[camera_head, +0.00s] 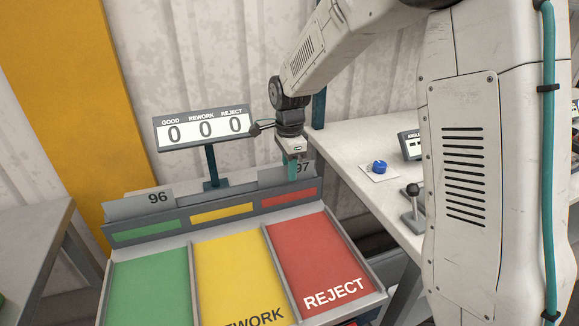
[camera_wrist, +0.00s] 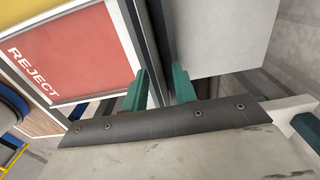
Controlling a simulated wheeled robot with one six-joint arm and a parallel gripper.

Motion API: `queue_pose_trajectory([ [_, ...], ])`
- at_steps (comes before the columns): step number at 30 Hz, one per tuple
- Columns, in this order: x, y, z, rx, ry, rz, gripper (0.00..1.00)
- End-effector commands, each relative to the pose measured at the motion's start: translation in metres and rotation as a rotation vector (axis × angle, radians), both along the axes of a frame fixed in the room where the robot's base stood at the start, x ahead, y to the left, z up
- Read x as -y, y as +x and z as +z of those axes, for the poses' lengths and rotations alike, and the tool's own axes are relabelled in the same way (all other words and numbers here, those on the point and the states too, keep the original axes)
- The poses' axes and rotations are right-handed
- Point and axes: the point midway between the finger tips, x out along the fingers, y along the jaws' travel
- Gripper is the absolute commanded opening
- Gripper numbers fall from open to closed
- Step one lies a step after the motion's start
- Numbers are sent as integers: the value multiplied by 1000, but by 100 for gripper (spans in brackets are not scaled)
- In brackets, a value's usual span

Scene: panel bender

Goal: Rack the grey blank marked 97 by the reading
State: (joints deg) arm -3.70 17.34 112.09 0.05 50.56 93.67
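The grey blank marked 97 (camera_head: 271,177) stands upright at the back of the rack, behind the red REJECT bay. My gripper (camera_head: 293,172) points down at its right half, and a teal finger covers part of the marking. In the wrist view my gripper (camera_wrist: 158,75) has its two teal fingers apart, with narrow dark strips showing between them. I cannot tell whether the blank's edge lies between the fingers. The rack (camera_head: 354,266) has green, yellow REWORK and red REJECT bays, all empty where visible. The REJECT bay (camera_wrist: 78,55) also shows in the wrist view.
A grey blank marked 96 (camera_head: 135,206) stands behind the green bay. The display (camera_head: 203,130) reads GOOD 0, REWORK 0, REJECT 0, close to my wrist. A side table (camera_head: 350,150) at right carries a blue button (camera_head: 379,167) and a lever (camera_head: 412,195). A yellow column stands at left.

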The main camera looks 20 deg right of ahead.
Motion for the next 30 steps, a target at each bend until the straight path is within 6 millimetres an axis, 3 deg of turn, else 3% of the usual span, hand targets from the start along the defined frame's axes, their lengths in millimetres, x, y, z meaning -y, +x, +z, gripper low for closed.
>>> queue_pose_trajectory([
  [8,0,0,5,1,0,0,28],
  [21,0,1,70,2,0,0,28],
  [30,0,0,78,-1,0,0,28],
])
